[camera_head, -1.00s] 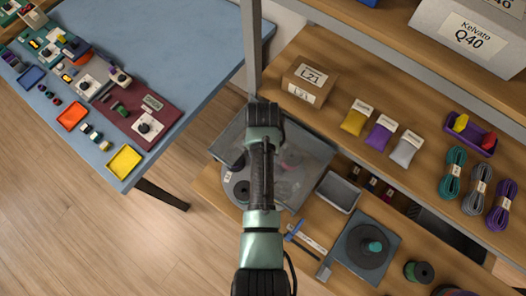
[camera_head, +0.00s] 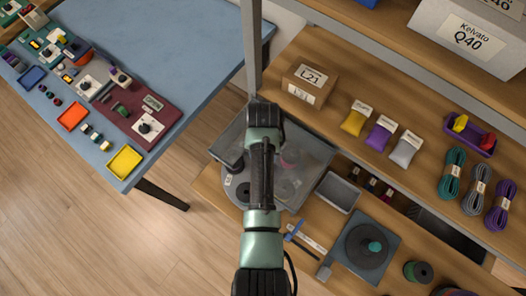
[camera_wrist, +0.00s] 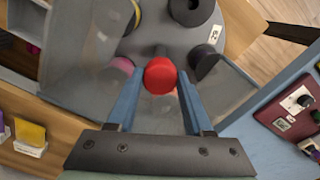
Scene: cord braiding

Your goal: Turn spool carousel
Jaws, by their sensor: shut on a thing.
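The spool carousel is a grey round plate (camera_wrist: 130,47) in the wrist view, carrying several spools. A red knob (camera_wrist: 160,75) stands near its middle. My gripper (camera_wrist: 161,82) has its two blue fingers on either side of the knob and is shut on it. Dark spools (camera_wrist: 191,9) and (camera_wrist: 204,60) stand beyond and right of the knob. A pink spool (camera_wrist: 122,66) is at its left, with a yellow-banded one further up. In the head view my arm covers the knob and fingertips; the carousel's edge (camera_head: 231,190) shows at its left.
Clear panels (camera_wrist: 82,65) flank the fingers closely. In the head view, a grey tray (camera_head: 338,192) and a plate with a dark disc (camera_head: 367,247) lie right of the carousel. A box marked L21 (camera_head: 310,86) sits on the shelf above. A blue table (camera_head: 190,50) stands at left.

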